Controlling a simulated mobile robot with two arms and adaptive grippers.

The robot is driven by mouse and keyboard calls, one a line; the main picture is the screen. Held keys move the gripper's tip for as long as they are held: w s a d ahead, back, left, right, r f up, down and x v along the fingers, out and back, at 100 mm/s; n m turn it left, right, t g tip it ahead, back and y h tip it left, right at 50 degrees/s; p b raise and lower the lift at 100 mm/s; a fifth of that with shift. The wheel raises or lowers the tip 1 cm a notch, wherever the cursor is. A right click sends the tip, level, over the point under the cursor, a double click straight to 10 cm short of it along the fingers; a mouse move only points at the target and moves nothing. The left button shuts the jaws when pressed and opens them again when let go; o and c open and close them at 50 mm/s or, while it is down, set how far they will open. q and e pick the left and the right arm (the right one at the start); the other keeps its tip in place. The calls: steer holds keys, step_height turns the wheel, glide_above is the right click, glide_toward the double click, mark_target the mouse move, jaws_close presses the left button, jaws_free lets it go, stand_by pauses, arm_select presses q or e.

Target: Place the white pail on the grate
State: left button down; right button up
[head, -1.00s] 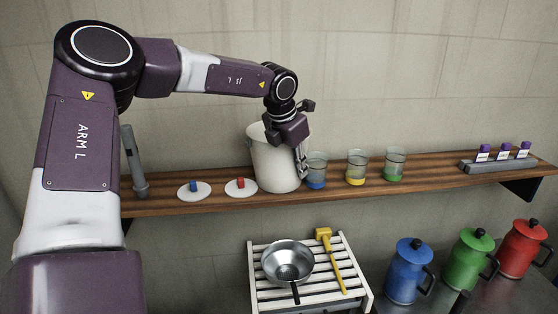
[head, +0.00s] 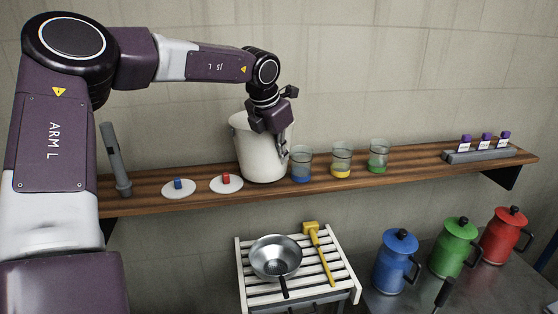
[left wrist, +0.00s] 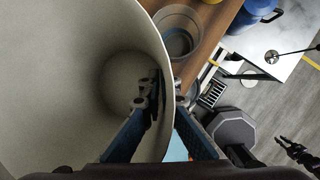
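The white pail (head: 258,155) stands upright on the wooden shelf, between a disc with a red knob and a glass with blue contents. My left gripper (head: 286,152) is at its right rim. In the left wrist view the pail (left wrist: 60,80) fills the left side, and my left gripper (left wrist: 164,103) is shut on its wall, one finger inside and one outside. My right gripper (left wrist: 294,152) seems to show small and dark.
On the shelf (head: 400,174) are two lidded-looking discs (head: 226,183), several glasses (head: 341,161), a grey torch-like tool (head: 116,160) and a vial rack (head: 488,153). Blue (head: 396,262), green (head: 454,248) and red (head: 504,236) jugs stand right of the grate.

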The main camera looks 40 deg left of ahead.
arm_select(q)
step_height(320, 180, up, 10)
steer(key=shift+r+b, duration=0.15)
steer(key=shift+b, duration=1)
step_height(320, 180, up, 16)
steer(key=p, duration=0.6)
steer(key=shift+p, duration=0.3)
